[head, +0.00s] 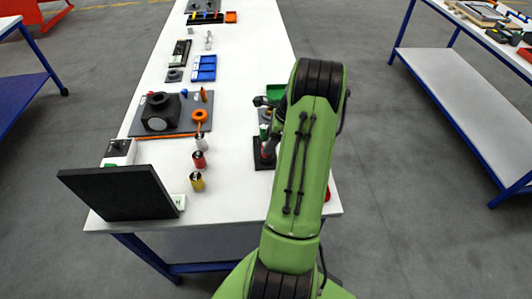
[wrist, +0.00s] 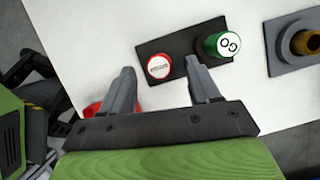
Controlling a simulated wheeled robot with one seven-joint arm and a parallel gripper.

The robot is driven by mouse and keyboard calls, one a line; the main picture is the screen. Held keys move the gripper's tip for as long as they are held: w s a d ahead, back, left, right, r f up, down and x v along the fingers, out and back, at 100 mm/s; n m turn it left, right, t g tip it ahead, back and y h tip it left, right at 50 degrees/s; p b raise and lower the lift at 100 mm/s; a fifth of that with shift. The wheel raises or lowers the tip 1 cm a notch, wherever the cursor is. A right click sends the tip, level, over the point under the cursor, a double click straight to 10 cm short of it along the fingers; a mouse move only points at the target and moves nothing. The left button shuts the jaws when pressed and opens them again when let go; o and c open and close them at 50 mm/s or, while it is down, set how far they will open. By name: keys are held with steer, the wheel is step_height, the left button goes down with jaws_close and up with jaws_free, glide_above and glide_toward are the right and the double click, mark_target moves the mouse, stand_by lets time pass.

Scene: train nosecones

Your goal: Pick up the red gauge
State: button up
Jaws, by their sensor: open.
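The red gauge (wrist: 159,67) shows in the wrist view as a red-rimmed round end with a white printed label. It stands at the left of a black holder (wrist: 180,46), and a green gauge (wrist: 222,45) marked "GO" stands at its right. My gripper (wrist: 160,70) is open, and the red gauge appears between its fingertips. The right fingertip is close to the green gauge. I cannot tell the height gap, and no grip shows. In the head view the holder (head: 258,163) is at the table's right edge, partly covered by my arm.
The white table (head: 232,190) is bare in front. Another red object (wrist: 92,108) is partly hidden behind the left finger. A grey block with a brass ring (wrist: 305,42) stands right of the holder. Several cans, including a red one (head: 199,160), and a black monitor (head: 115,193) stand left.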

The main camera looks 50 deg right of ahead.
steer(key=x, duration=0.5)
steer(key=shift+b, duration=0.3)
steer(key=shift+s, duration=0.1)
steer(key=c, duration=1.1)
